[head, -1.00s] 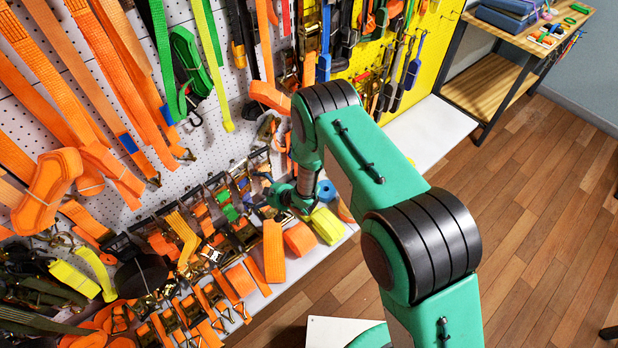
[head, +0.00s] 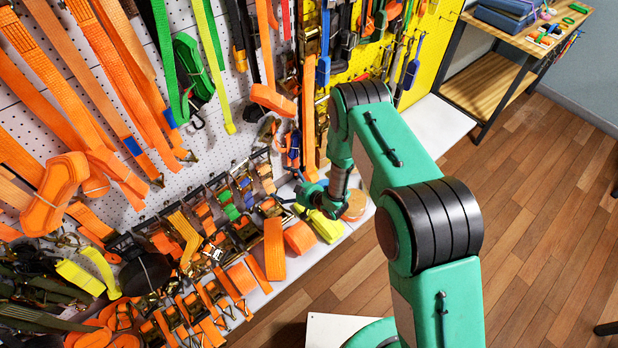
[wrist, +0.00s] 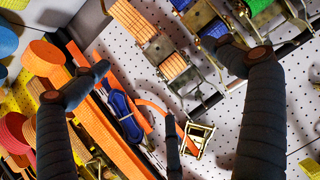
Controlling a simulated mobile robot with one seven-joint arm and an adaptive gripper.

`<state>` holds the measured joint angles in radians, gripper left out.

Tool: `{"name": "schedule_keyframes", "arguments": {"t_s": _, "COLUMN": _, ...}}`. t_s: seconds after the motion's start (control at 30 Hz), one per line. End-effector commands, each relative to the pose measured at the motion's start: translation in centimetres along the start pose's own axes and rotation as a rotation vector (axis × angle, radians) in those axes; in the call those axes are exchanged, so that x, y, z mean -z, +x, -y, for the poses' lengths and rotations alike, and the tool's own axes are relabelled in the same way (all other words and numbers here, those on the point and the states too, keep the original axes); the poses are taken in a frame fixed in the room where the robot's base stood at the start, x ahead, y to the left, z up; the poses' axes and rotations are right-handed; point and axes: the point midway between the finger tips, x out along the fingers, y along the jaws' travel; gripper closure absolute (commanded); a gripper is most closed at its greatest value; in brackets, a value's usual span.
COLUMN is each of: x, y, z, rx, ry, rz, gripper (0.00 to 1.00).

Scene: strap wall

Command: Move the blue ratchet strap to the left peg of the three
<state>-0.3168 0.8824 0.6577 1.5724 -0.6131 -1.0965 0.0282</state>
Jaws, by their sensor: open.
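A blue strap bundle (head: 292,152) hangs low on the white pegboard beside a long orange strap. In the wrist view the blue bundle (wrist: 127,116) lies between my fingers in the picture, nearer the left finger, with a metal buckle (wrist: 196,140) to its right. My gripper (head: 297,203) is low in front of the wall, below the blue bundle. In the wrist view my gripper (wrist: 165,62) has its fingers wide apart, with nothing between the tips. I cannot make out the three pegs or tell whether a finger touches anything.
A rail of ratchets (head: 205,205) runs along the wall left of my gripper. A yellow strap bundle (head: 326,226) and orange rolls (head: 299,238) lie on the white shelf just below. A wooden bench (head: 490,72) stands at the back right. The floor on the right is open.

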Motion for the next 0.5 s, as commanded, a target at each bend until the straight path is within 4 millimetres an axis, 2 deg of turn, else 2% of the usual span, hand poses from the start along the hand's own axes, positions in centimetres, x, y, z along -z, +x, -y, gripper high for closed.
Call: {"name": "schedule_keyframes", "arguments": {"t_s": 0.5, "x": -1.3, "y": -3.6, "z": -6.7, "rx": -0.093, "ry": 0.035, "rz": -0.073, "gripper": 0.00}}
